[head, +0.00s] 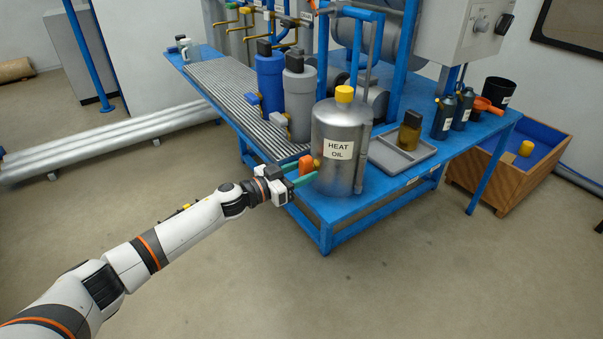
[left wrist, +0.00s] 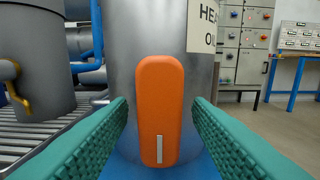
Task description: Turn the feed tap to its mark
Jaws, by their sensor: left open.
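The feed tap shows as an orange handle (head: 306,164) low on the left side of the grey HEAT OIL tank (head: 341,135). In the left wrist view the orange handle (left wrist: 160,100) stands upright, with a short white stripe (left wrist: 159,150) at its lower end. My left gripper (head: 300,173) is open, its green fingers on either side of the handle. In the left wrist view the fingertips (left wrist: 160,112) show a gap to the handle on both sides. No separate mark on the tank is visible around the tap. My right gripper is not in view.
The tank stands on a blue bench (head: 395,190), near its front edge. Left of it are a grey canister (head: 299,100) and a blue canister (head: 270,85). Right of it is a grey tray (head: 388,163) with an amber bottle (head: 409,132). The floor before the bench is clear.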

